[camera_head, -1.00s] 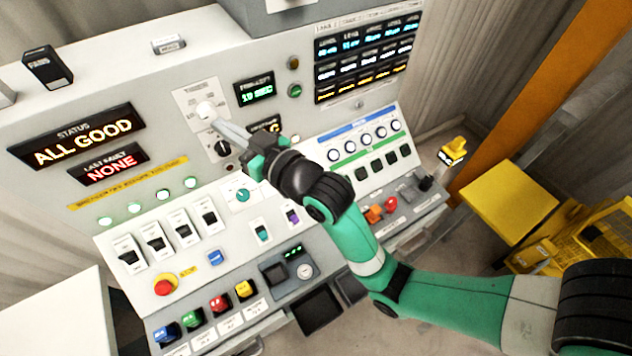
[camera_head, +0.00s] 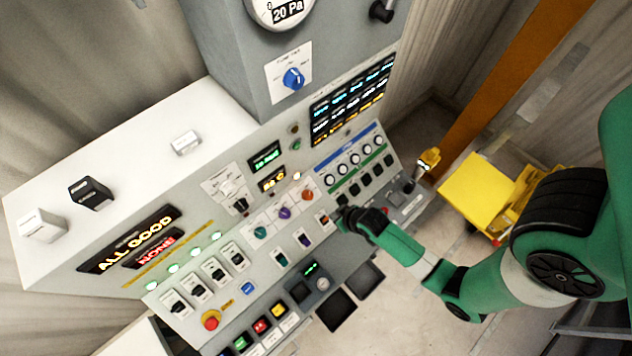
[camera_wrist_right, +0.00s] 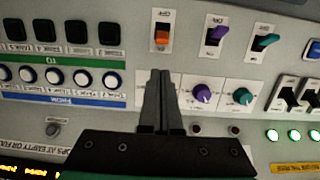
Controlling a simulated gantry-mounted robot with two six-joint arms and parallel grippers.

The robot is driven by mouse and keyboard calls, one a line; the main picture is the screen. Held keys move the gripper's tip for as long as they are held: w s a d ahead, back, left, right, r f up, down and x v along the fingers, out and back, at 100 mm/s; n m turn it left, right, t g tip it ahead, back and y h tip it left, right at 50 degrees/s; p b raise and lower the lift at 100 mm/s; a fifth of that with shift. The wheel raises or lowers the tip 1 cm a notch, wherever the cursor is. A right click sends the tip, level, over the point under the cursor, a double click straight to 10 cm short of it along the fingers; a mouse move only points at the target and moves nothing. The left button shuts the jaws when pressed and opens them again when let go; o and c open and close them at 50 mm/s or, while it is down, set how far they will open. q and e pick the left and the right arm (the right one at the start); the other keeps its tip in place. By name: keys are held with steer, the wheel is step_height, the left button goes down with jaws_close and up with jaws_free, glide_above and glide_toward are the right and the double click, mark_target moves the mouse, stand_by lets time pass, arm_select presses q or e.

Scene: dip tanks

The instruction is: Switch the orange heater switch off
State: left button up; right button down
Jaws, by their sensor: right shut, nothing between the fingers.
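The orange heater switch (camera_wrist_right: 162,37) sits on a small white plate near the top middle of the right wrist view. It also shows in the head view (camera_head: 324,218), just left of my right gripper and partly crowded by it. My right gripper (camera_wrist_right: 160,73) is shut and empty. Its fingertips lie just below the switch in the wrist view, with a visible gap in the picture. I cannot tell their distance from the panel. The switch's labels are too small to read surely. My left gripper is not in view.
A purple switch (camera_wrist_right: 217,34) and a green switch (camera_wrist_right: 265,41) stand beside the orange one. A purple knob (camera_wrist_right: 202,93) and a green knob (camera_wrist_right: 243,96) are close by. Black buttons (camera_wrist_right: 75,32) line the other side. A red stop button (camera_head: 211,320) is farther left.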

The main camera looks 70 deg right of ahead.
mark_target(325, 219)
steer(key=b+x, duration=0.4)
steer(key=x, duration=0.4)
steer(key=shift+f, duration=0.45)
steer(key=shift+w+d+f, duration=0.1)
steer(key=shift+w+f, duration=0.15)
steer(key=shift+f, duration=0.15)
